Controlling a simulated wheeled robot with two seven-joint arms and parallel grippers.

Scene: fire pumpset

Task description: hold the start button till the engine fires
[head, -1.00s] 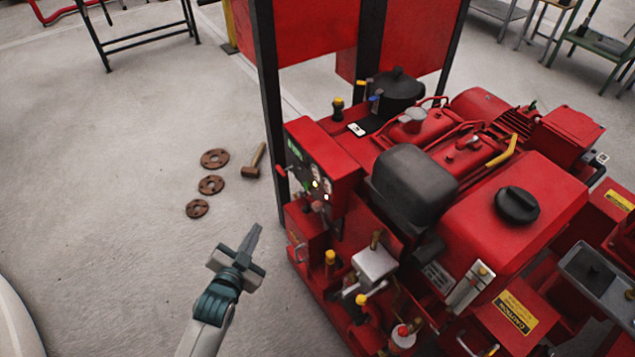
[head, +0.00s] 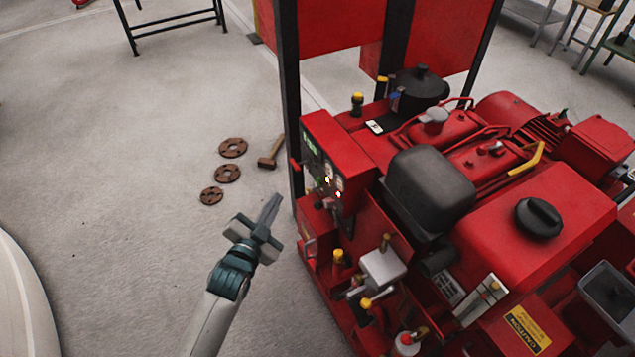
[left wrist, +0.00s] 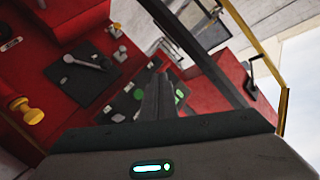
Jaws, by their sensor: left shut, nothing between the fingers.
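The red pumpset's control panel (head: 325,172) faces left in the head view, with a green display, lit gauges and small controls. It also shows in the left wrist view (left wrist: 135,100), where green marks appear beside my finger. I cannot tell which control is the start button. My left gripper (head: 270,208) is shut and empty, left of and a little below the panel, apart from it in the head view. In the left wrist view, its fingers (left wrist: 158,95) point at the panel and cover part of it. My right gripper is not in view.
The red engine (head: 510,220) with a black cap and dark air filter box fills the right. A black post (head: 290,110) rises beside the panel. Several brown discs (head: 228,173) and a mallet (head: 271,153) lie on the floor.

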